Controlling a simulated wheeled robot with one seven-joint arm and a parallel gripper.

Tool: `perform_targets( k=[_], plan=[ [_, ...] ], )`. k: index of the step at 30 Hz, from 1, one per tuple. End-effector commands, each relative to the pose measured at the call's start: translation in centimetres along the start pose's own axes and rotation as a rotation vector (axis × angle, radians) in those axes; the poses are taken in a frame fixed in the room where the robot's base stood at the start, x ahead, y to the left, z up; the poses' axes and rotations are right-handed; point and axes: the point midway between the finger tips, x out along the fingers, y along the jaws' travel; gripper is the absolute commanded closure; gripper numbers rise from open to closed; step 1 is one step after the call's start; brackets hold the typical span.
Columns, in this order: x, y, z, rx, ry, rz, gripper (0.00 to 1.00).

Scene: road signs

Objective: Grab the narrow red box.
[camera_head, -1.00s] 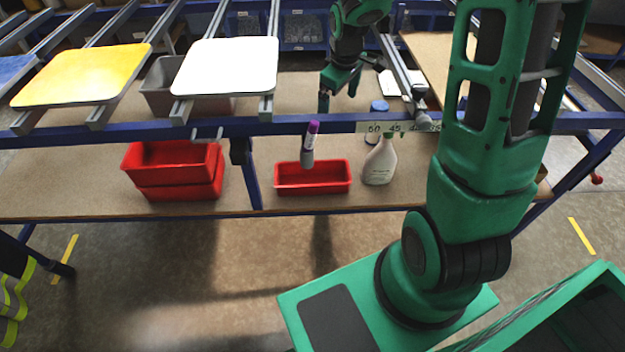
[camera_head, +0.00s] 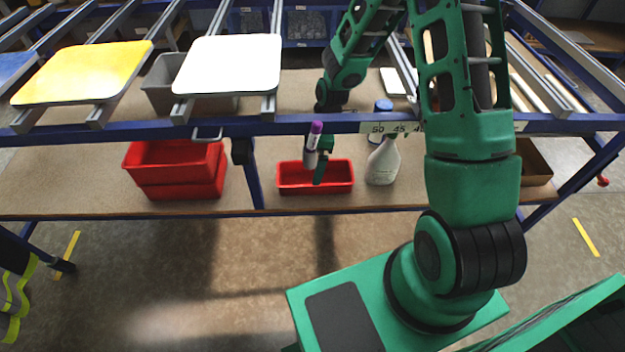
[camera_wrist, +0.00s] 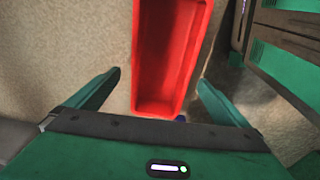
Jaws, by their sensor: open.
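The narrow red box (camera_head: 295,186) is a long, shallow open tray on the lower shelf of the workbench, left of a white spray bottle (camera_head: 383,163). There is a gap on each side, and nothing is held. The box's inside looks empty in the wrist view.
Stacked wider red bins (camera_head: 175,188) are farther left. The blue rail (camera_head: 450,124) crosses above the shelf. A brown box (camera_head: 535,165) is at the right.

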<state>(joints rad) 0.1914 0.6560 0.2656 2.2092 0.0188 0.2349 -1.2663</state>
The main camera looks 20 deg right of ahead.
Motion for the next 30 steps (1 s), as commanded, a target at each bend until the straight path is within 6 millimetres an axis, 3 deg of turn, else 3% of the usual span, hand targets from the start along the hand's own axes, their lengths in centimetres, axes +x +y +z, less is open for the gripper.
perform_targets(
  k=[10,19,30],
  plan=[
    [2.4,-0.1,0.2,0.001,0.000,-0.002,0.00],
    [6.0,0.0,0.6,0.001,0.001,-0.002,0.00],
    [6.6,0.1,0.6,0.001,0.000,0.001,0.02]
  ],
)
